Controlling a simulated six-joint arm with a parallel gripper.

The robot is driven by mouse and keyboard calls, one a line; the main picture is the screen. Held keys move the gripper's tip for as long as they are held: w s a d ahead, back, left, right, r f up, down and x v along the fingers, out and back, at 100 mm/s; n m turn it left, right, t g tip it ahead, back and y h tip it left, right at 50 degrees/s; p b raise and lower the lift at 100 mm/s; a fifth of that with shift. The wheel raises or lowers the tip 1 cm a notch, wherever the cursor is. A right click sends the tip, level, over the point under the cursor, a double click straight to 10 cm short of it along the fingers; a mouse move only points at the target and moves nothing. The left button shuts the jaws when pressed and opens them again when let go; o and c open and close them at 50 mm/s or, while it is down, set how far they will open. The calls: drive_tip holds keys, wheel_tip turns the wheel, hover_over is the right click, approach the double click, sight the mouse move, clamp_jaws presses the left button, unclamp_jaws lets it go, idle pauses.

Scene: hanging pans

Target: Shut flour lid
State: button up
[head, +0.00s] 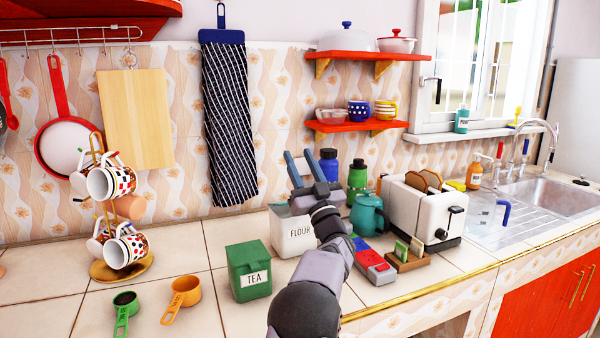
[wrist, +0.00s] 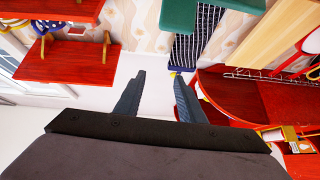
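The white flour canister (head: 292,232) stands on the tiled counter beside the green tea canister (head: 249,270). My arm crosses in front of its right side and top. My gripper (head: 299,153) is above the canister, fingers pointing up and spread apart. A pale patch shows behind the fingers; I cannot tell if it is the raised flour lid or the wall. In the wrist view my gripper (wrist: 160,75) is open with nothing held between the fingers, and the flour canister and lid are not clearly seen.
A teal kettle (head: 369,215), blue and green bottles and a white toaster (head: 424,212) crowd the right. Red-grey box (head: 375,266) lies in front. Green and orange scoops (head: 183,295) and a mug stand (head: 122,270) are left.

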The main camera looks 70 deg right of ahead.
drive_tip(key=shift+r, duration=0.15)
drive_tip(key=shift+r, duration=0.1)
drive_tip(key=c, duration=0.7)
drive_tip(key=shift+r+p, duration=0.35)
drive_tip(key=shift+p, duration=0.1)
clamp_jaws()
drive_tip(key=s+a+r+n+g+y+p, duration=0.1)
drive_tip(key=s+r+n+p, duration=0.1)
drive_tip(key=r+p, duration=1.1)
drive_tip(key=s+a+r+n+y+p, duration=0.1)
drive_tip(key=s+r+p, duration=0.1)
drive_tip(key=r+p, duration=1.2)
drive_tip(key=s+a+f+m+g+y+p, duration=0.1)
drive_tip(key=a+f+g+y, duration=0.1)
drive_tip(key=f, duration=1.1)
drive_tip(key=s+a+f+m+g+y+p, duration=0.1)
drive_tip(key=f+g+y, duration=0.4)
drive_tip(key=f, duration=0.8)
drive_tip(key=shift+s+a+f+m+g+y, duration=0.2)
drive_tip(key=shift+s+a+m+g+y, duration=0.3)
drive_tip(key=shift+g, duration=0.7)
